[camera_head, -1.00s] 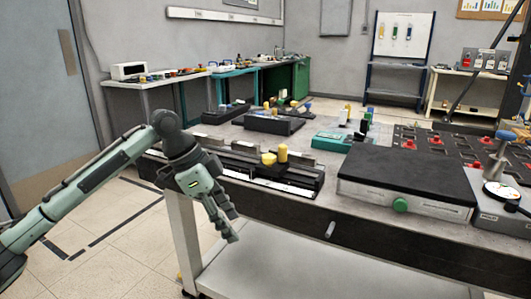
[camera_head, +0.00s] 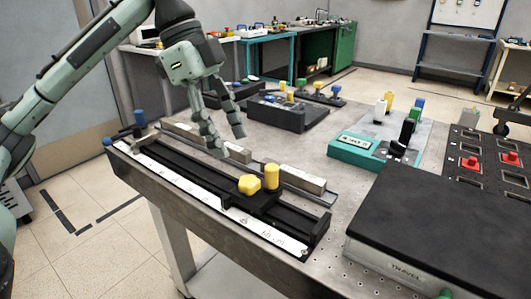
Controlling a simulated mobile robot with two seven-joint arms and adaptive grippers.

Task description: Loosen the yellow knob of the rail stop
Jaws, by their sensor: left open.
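The rail (camera_head: 205,195) is a long black track with a white scale along its front, lying at the table's left edge. A yellow lobed knob (camera_head: 249,184) sits on the black carriage of the rail stop. A yellow cylinder (camera_head: 271,176) stands just behind and right of it. My left gripper (camera_head: 230,147) is open and empty, above the rail, up and left of the yellow knob and apart from it. Its fingers point down. My right gripper is not in view.
A blue-topped post (camera_head: 139,119) stands at the rail's far left end. Grey blocks (camera_head: 302,178) lie behind the rail. A large black-topped box (camera_head: 445,225) is at right. A teal device (camera_head: 355,148) and a black box with knobs (camera_head: 289,112) stand further back.

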